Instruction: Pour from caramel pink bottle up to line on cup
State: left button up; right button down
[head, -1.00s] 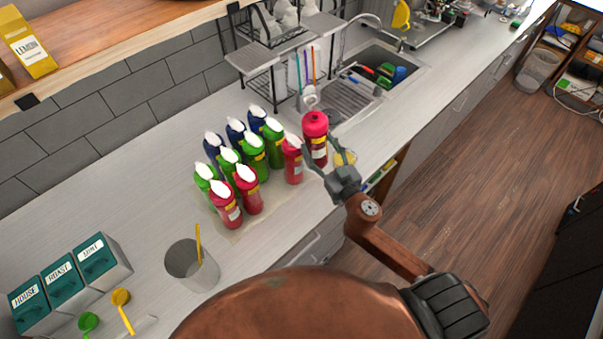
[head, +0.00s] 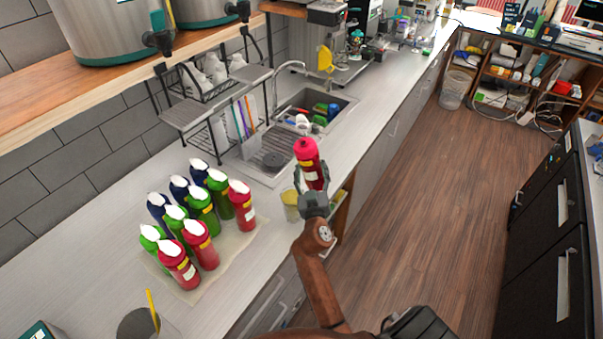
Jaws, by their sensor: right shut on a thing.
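My right gripper (head: 312,192) is shut on a pink-red bottle (head: 309,163) with a pink cap. The bottle is upright and held near the counter's front edge, right of the bottle group. Several other bottles stand on a mat (head: 205,277): red ones (head: 178,264) in front, green ones (head: 201,211) in the middle and dark blue ones (head: 158,207) behind, all with white tops. A grey cup (head: 137,325) with a yellow stick in it is cut off at the bottom edge. Its line cannot be seen. My left gripper is not in view.
A sink (head: 318,107) and a wire rack (head: 206,128) stand behind the held bottle. The counter left of the mat is bare. A wooden shelf (head: 90,97) overhangs the upper left.

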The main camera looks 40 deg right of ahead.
aim_at(318, 183)
jog(key=shift+f, duration=0.15)
jog(key=shift+d+f+n+b, duration=0.2)
jog(key=shift+f+n+b, duration=0.3)
jog(key=shift+b, duration=0.45)
jog(key=f+n+b, duration=0.1)
jog(key=b, duration=0.1)
jog(key=d+f+n+b, duration=0.1)
jog(key=f+b, duration=0.1)
jog(key=d+f+t+b, duration=0.1)
jog(key=shift+s+d+f+n+b, duration=0.1)
jog(key=shift+d+f+n+b, duration=0.05)
jog(key=shift+f+n+b, duration=0.25)
jog(key=shift+d+f+t+b, duration=0.1)
jog(key=shift+t+b, duration=0.2)
jog(key=shift+r, duration=0.25)
